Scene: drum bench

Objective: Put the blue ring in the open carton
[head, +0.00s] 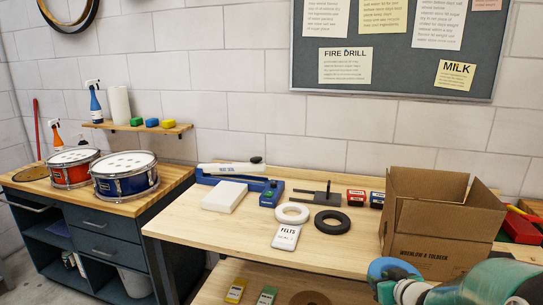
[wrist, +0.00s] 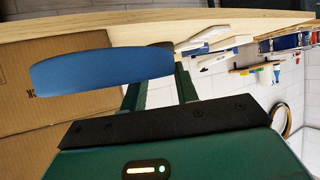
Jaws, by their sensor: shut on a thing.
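The blue ring (head: 386,268) is held in my gripper (head: 398,284) at the lower right of the head view, in front of the open carton. In the wrist view the blue ring (wrist: 100,70) shows nearly edge-on beyond the dark gripper body, with the carton (wrist: 60,110) behind it. The brown carton (head: 425,235) stands at the right end of the bench with its top open and its flaps up. Its inside floor is hidden. My gripper is shut on the ring, which is outside the carton.
A white ring (head: 291,213), a black ring (head: 332,221) and a FELTS card (head: 286,237) lie left of the carton on the wooden bench (head: 190,236). A dark stand (head: 326,196) and small red and dark boxes (head: 356,197) are behind. The bench's front left is clear.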

